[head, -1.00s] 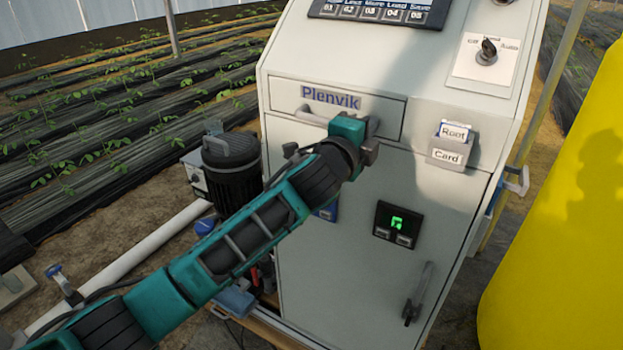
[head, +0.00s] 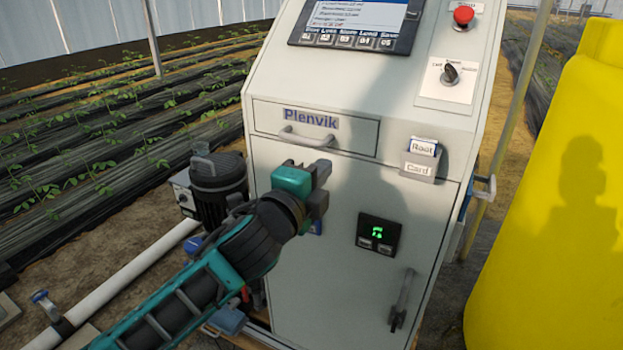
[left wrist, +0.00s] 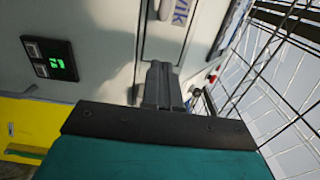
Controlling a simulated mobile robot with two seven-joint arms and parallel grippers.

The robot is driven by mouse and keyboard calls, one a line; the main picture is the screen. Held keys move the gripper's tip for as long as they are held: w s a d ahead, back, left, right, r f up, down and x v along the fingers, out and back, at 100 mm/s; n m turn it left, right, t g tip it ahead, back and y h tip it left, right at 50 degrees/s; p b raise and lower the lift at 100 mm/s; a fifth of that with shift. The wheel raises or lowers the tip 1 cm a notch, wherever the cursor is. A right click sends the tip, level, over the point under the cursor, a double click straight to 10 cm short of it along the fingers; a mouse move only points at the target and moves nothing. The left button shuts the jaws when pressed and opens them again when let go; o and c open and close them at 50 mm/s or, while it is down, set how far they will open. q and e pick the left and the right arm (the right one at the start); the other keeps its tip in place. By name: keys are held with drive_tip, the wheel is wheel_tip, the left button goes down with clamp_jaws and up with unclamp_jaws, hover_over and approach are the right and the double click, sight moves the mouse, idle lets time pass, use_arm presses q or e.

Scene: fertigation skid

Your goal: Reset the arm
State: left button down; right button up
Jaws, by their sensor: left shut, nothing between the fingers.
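My left arm comes in from the lower left in the head view. Its left gripper (head: 318,185) is in front of the grey cabinet (head: 290,240), below the drawer (head: 355,137) labelled Plenvik. The drawer looks closed, and its handle (head: 306,139) shows clear above the gripper. In the left wrist view the left gripper's fingers (left wrist: 160,85) are together, with nothing between them. They point at the cabinet front. I cannot tell the exact gap to the cabinet. My right gripper is not in view.
A card holder (head: 418,170), a small green display (head: 378,235) and a door handle (head: 401,300) are on the cabinet front. A black pump (head: 219,178) and a white pipe (head: 130,275) lie to the left. A yellow tank (head: 550,230) stands at right.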

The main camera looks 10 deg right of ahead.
use_arm(q)
drive_tip(key=s+a+f+n+y, duration=0.1)
drive_tip(key=s+a+f+n, duration=0.2)
drive_tip(key=a+f+n, duration=0.3)
drive_tip(key=s+a+f+n+g+y, duration=0.1)
drive_tip(key=s+a+f+n+y, duration=0.15)
drive_tip(key=f, duration=0.45)
drive_tip(key=s+a+f+n+y, duration=0.1)
drive_tip(key=s+a+f+n, duration=0.2)
drive_tip(key=a+f+n, duration=0.3)
drive_tip(key=s+a+f+n+g+y, duration=0.2)
drive_tip(key=s+a+f+n+y, duration=0.2)
drive_tip(key=s+a+f+n, duration=0.4)
drive_tip(key=s+a+f, duration=0.4)
drive_tip(key=s+f, duration=0.1)
drive_tip(key=s, duration=0.2)
drive_tip(key=shift+a+f+g, duration=0.4)
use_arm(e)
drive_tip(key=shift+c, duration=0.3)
